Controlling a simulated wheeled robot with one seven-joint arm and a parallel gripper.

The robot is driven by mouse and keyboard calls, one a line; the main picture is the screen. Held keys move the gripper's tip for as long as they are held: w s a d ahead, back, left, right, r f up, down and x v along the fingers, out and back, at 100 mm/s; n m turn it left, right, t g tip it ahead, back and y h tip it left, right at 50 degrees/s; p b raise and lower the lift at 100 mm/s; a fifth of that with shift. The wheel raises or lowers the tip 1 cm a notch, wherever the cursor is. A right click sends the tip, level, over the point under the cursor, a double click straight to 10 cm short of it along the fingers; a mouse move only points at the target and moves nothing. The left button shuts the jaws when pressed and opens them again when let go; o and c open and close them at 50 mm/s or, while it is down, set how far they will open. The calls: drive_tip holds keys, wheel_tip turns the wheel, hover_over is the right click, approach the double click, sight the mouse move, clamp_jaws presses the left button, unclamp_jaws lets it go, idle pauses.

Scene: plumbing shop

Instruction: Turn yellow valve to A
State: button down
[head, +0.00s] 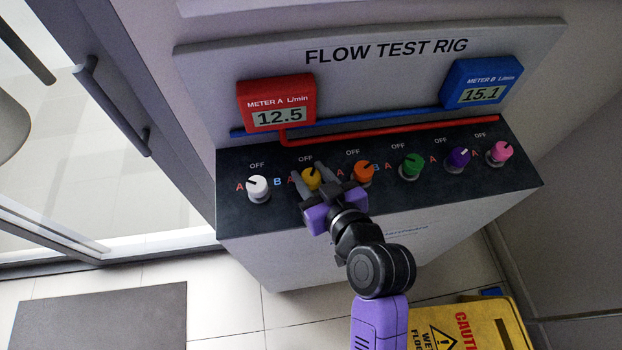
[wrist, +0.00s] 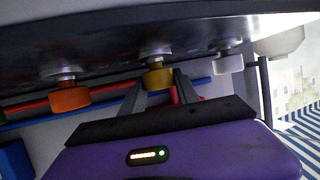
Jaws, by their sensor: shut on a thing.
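The yellow valve (head: 312,178) is a round knob, second from the left on the dark top of the flow test rig (head: 400,200). A dark pointer mark shows on its top. My gripper (head: 315,182) reaches it from the front, with one finger on each side of the knob, and is shut on it. In the wrist view the yellow valve (wrist: 158,78) sits between my two fingertips (wrist: 160,88). The red A label left of the knob is partly hidden by a finger. The B label on its right is hidden.
A white knob (head: 257,187) stands close on the left and an orange knob (head: 363,172) close on the right. Green, purple and pink knobs follow. Red meter A (head: 277,105) reads 12.5; blue meter B (head: 481,82) reads 15.1. A yellow caution sign (head: 470,325) lies at lower right.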

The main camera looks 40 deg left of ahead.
drive_tip(key=n+g+b, duration=0.1)
drive_tip(key=b, duration=0.1)
drive_tip(key=n+g+b, duration=0.2)
drive_tip(key=n+g+y+b, duration=0.1)
drive_tip(key=g+b, duration=0.1)
drive_tip(key=b, duration=0.1)
drive_tip(key=shift+w+f+n, duration=0.15)
drive_tip(key=shift+f+n, duration=0.15)
drive_tip(key=shift+f, duration=0.05)
drive_tip(key=n+g+h+b, duration=0.1)
drive_tip(key=n+g+b, duration=0.3)
drive_tip(key=g+b, duration=0.1)
drive_tip(key=shift+n+g+b, duration=0.3)
drive_tip(key=shift+b, duration=0.15)
drive_tip(key=n+g+h+b, duration=0.3)
drive_tip(key=n+g+b, duration=0.1)
drive_tip(key=b, duration=0.1)
drive_tip(key=shift+r+n, duration=0.1)
drive_tip(key=shift+n, duration=0.2)
drive_tip(key=n+g+h+b, duration=0.1)
drive_tip(key=n+g+h, duration=0.1)
drive_tip(key=shift+r+n, duration=0.1)
drive_tip(key=shift+n, duration=0.2)
drive_tip(key=shift+n+g+h+b, duration=0.3)
drive_tip(key=shift+n+g+h, duration=0.2)
drive_tip(key=shift+h, duration=0.3)
drive_tip(key=shift+s, duration=0.2)
drive_tip(key=c, duration=0.9)
unclamp_jaws()
drive_tip(key=shift+r, duration=0.2)
